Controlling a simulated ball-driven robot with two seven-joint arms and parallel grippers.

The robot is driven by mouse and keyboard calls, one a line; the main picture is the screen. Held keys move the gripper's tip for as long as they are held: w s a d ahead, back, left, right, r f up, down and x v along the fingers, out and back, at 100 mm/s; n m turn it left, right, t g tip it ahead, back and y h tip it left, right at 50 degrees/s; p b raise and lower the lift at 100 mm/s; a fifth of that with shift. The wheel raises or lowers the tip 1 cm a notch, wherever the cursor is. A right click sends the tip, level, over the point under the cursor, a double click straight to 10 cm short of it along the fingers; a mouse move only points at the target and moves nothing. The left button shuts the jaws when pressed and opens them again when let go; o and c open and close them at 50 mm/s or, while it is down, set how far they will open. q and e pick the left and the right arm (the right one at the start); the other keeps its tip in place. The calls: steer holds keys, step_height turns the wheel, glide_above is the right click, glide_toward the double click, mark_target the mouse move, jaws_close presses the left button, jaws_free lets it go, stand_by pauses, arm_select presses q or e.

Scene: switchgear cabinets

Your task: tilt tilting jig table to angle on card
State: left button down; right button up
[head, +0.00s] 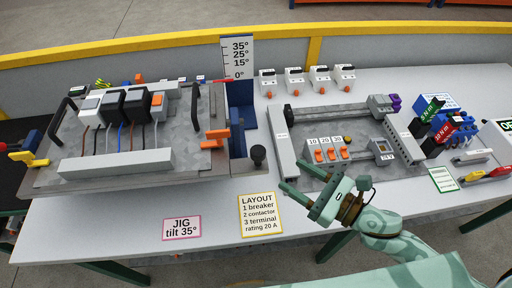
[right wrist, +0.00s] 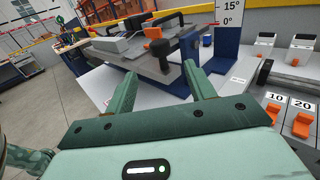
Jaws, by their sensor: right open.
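The tilting jig table (head: 190,160) is a grey plate at the left of the head view, with black handles and wired devices on it. It looks about flat. A red pointer (head: 222,80) sits near the 0° mark of the angle scale (head: 238,57), which reads 0° to 35°. The pink-edged card (head: 182,228) says "JIG tilt 35°". A black knob (head: 258,154) stands at the table's right side and also shows in the right wrist view (right wrist: 190,44). My right gripper (head: 292,175) is open and empty, right of the knob and apart from it. My left gripper is out of view.
A yellow-edged layout card (head: 261,214) lies at the front of the bench. A grey panel (head: 310,172) with orange-switched breakers (head: 330,154) lies close beside my right gripper. Several white breakers (head: 294,80) stand behind. The bench front between cards and gripper is clear.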

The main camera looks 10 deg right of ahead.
mark_target(264, 158)
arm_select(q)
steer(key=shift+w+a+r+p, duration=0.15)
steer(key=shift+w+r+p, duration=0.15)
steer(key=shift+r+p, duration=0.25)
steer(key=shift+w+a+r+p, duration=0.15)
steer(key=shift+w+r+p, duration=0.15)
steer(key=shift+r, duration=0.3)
arm_select(e)
steer(key=x, duration=1.1)
steer(key=shift+w+a, duration=0.2)
jaws_close()
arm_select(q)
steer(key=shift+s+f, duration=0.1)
arm_select(e)
steer(key=shift+f, duration=0.1)
